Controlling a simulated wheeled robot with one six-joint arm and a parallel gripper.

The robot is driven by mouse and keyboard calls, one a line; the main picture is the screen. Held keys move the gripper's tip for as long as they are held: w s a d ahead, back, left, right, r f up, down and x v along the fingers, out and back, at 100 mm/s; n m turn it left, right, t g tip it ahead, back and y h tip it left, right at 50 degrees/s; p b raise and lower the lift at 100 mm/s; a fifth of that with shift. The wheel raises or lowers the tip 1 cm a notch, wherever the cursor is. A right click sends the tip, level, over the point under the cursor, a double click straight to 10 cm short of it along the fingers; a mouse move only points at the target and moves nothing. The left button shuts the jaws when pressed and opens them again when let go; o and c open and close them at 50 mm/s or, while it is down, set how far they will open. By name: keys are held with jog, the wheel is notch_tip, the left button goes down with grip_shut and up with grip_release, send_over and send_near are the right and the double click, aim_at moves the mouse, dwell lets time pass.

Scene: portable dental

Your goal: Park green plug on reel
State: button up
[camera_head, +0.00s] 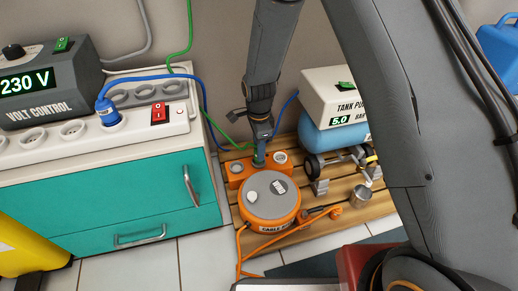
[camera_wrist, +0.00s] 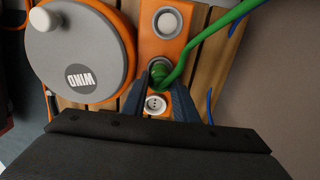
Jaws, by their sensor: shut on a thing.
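The green plug (camera_wrist: 159,78) is between the fingers of my gripper (camera_wrist: 161,70) in the wrist view, with its green cable running off to the upper right. In the head view my gripper (camera_head: 260,157) points down at the orange socket block (camera_head: 235,180) behind the round cable reel (camera_head: 272,207). The plug is over the middle of that block, between two visible round sockets, one of them the near socket (camera_wrist: 157,103) in the wrist view. I cannot tell whether the plug is seated or just above. The reel's grey lid (camera_wrist: 70,50) has a knob and a WIND label.
A white power strip (camera_head: 90,130) with a blue plug (camera_head: 107,112) and red switch sits on the teal cabinet (camera_head: 120,195) at left. A tank pump (camera_head: 335,110) stands to the right on the wooden slats (camera_head: 330,208). Orange cable lies in front of the reel.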

jog(key=shift+f, duration=0.9)
dwell(0.8)
jog(key=o, duration=1.1)
jog(key=shift+o, duration=0.2)
jog(key=shift+r+p, duration=1.85)
jog(key=shift+r, duration=2.15)
